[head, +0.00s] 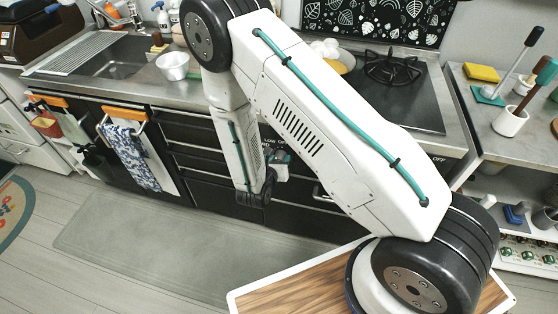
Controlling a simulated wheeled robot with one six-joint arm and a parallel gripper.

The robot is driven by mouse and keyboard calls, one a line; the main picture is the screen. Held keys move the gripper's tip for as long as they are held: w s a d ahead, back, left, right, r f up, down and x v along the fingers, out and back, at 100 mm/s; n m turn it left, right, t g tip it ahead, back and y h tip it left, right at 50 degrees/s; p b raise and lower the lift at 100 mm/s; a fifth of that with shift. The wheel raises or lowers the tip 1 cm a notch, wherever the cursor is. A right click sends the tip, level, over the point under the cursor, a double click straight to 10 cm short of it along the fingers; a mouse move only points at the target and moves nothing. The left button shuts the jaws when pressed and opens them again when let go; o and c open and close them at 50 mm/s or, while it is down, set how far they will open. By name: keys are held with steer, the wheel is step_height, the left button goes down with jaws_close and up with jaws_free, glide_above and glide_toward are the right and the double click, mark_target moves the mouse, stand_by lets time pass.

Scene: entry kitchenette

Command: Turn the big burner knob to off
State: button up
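The black cooktop (415,112) is set into the counter at the right of centre, with a round burner grate (390,68) at its back. A white "OFF" label (438,159) shows on the dark front panel below the cooktop's right side. I cannot make out the big burner knob; my arm covers much of that front panel. My gripper (281,158) hangs at the end of the arm, in front of the dark panel and left of the cooktop. It is small and partly hidden by my own arm, so its fingers cannot be told apart.
A white bowl (173,66) stands beside the sink (112,58). A yellow dish (343,62) with white round things sits left of the burner. Cloths hang on the cabinet fronts at left. A side shelf (487,130) with utensils stands at right. The floor mat (130,245) is clear.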

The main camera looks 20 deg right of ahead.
stand_by(0.3)
steer(key=shift+m+t+y, duration=0.8)
steer(key=shift+m+y, duration=0.4)
steer(key=shift+m, duration=0.8)
steer(key=o, duration=1)
steer(key=v, duration=0.7)
steer(key=shift+s, duration=0.4)
steer(key=shift+a+r, duration=0.15)
